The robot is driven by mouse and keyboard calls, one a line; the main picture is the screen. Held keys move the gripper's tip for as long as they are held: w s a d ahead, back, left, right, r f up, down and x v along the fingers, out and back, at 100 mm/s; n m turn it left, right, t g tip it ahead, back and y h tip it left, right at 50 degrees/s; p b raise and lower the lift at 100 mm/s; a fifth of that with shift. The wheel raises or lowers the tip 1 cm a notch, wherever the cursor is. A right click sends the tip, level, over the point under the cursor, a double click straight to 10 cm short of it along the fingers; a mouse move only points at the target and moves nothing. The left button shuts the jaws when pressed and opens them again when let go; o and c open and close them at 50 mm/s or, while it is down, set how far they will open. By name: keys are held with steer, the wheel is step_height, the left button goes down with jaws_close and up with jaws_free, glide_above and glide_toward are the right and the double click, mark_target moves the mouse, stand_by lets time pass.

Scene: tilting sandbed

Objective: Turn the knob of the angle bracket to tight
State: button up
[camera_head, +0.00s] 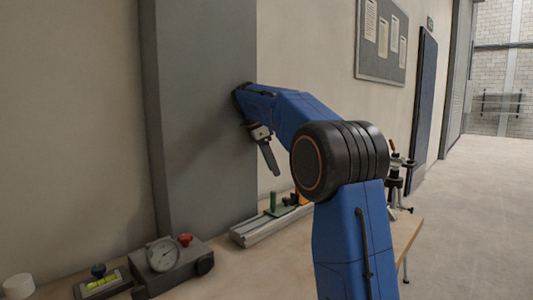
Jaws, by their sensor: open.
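My gripper (267,155) hangs from the end of my blue arm in front of the grey column, above the bench. It is seen side-on, with its fingers pointing down and slightly right; it is open, and I see nothing held in it. Below it and to the right, a green piece (281,210) with an upright post sits on a pale metal rail (262,231). It may be the angle bracket, but I cannot tell for sure. An orange part (303,198) beside it is partly hidden by my arm. I cannot make out the bracket's knob or its setting.
A grey block with a round dial (163,254) and a red knob (185,240) stands front left, beside a level (100,284) with a blue knob. A white cylinder (18,287) is at far left. Black clamp-like hardware (394,180) stands behind my arm. The bench front is bare.

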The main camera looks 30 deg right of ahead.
steer(key=shift+v, duration=2.7)
